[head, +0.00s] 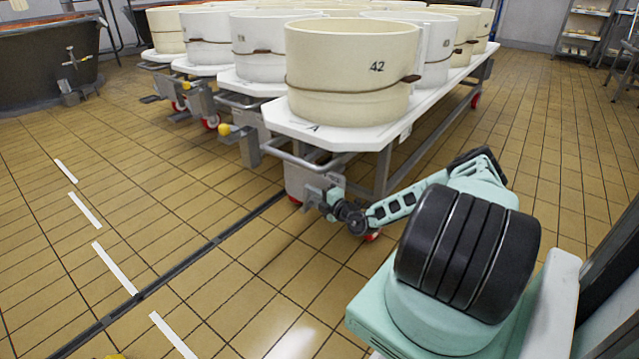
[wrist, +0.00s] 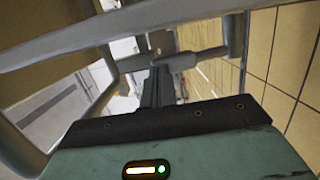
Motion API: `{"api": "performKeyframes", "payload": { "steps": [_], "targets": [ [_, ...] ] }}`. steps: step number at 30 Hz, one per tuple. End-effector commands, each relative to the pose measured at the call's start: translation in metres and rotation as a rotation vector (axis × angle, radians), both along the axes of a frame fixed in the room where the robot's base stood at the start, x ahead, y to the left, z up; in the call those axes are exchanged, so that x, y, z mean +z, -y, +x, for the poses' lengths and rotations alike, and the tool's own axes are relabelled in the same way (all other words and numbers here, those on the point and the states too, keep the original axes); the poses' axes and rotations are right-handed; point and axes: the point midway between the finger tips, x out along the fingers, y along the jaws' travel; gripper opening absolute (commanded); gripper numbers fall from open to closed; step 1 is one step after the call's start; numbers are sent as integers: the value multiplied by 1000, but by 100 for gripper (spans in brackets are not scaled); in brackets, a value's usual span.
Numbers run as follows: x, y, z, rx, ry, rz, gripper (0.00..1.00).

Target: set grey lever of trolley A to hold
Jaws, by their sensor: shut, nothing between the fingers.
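Trolley A (head: 285,118) is a white-topped trolley with a grey frame, marked A at its near corner. Its near end has a grey tube handle and a grey bracket plate (head: 305,182). My gripper (head: 329,197) is low at this end, beside the bracket. In the wrist view my gripper (wrist: 158,75) is shut and empty, its dark fingers pointing at a grey crosswise bar (wrist: 190,60) with a thicker sleeve. This may be the grey lever; I cannot tell its setting or whether the fingertips touch it. In the head view my gripper and the bracket hide the lever.
A cream mould marked 42 (head: 350,75) stands on trolley A. Similar trolleys with yellow knobs (head: 224,130) stand close on the left. A grey rail (wrist: 130,28) crosses the wrist view near the camera.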

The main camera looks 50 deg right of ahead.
Motion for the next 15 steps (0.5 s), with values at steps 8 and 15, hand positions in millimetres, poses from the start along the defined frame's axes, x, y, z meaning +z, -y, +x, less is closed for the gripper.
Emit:
{"api": "performKeyframes", "payload": {
  "steps": [8,15],
  "targets": [
    [13,-2,13,1,-112,-9,0],
    [12,-2,20,0,-171,-15,0]
  ]
}}
